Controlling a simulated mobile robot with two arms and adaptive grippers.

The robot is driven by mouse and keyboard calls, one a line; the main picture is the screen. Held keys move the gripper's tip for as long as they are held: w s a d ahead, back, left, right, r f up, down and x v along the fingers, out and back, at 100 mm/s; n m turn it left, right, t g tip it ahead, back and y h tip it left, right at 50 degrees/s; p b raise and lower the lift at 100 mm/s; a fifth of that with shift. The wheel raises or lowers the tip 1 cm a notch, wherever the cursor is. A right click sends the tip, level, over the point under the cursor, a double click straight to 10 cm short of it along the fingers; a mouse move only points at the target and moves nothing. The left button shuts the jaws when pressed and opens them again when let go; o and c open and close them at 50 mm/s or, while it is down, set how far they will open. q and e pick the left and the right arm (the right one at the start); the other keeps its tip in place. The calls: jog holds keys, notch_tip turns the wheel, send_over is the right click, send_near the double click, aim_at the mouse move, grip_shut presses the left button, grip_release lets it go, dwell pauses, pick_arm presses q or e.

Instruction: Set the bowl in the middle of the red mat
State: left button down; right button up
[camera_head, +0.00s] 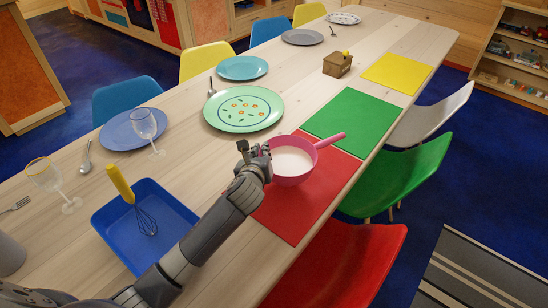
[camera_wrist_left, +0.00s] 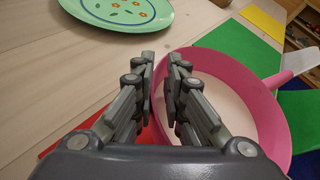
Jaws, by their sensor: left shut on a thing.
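The pink bowl (camera_head: 293,166) has a side handle and a white inside. In the head view it appears over the far part of the red mat (camera_head: 308,207), off the mat's middle, and looks upright. My left gripper (camera_head: 260,152) is at the bowl's left side, shut on its wall. In the left wrist view the fingers (camera_wrist_left: 160,72) pinch the near-left rim of the bowl (camera_wrist_left: 272,112). Whether the bowl's base touches the mat is hidden. A red strip of the mat (camera_wrist_left: 62,143) shows behind the fingers. My right gripper is not in view.
A green patterned plate (camera_head: 243,108) lies beyond my gripper. A green mat (camera_head: 353,120) adjoins the red mat's far side. A blue tray (camera_head: 120,220) with a yellow-handled whisk (camera_head: 122,186) stands left of my arm. The near part of the red mat is clear.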

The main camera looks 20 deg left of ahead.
aim_at(274, 154)
pick_arm(q)
jog(key=w+d, duration=0.2)
jog(key=w, duration=0.1)
jog(key=shift+d, duration=0.25)
jog(key=shift+f, duration=1.8)
jog(key=c, duration=1.6)
grip_release()
jog(key=shift+f, duration=0.2)
jog(key=shift+c, duration=0.2)
jog(key=v, duration=1.2)
jog(key=shift+r, duration=0.15)
jog(key=shift+s, duration=0.1)
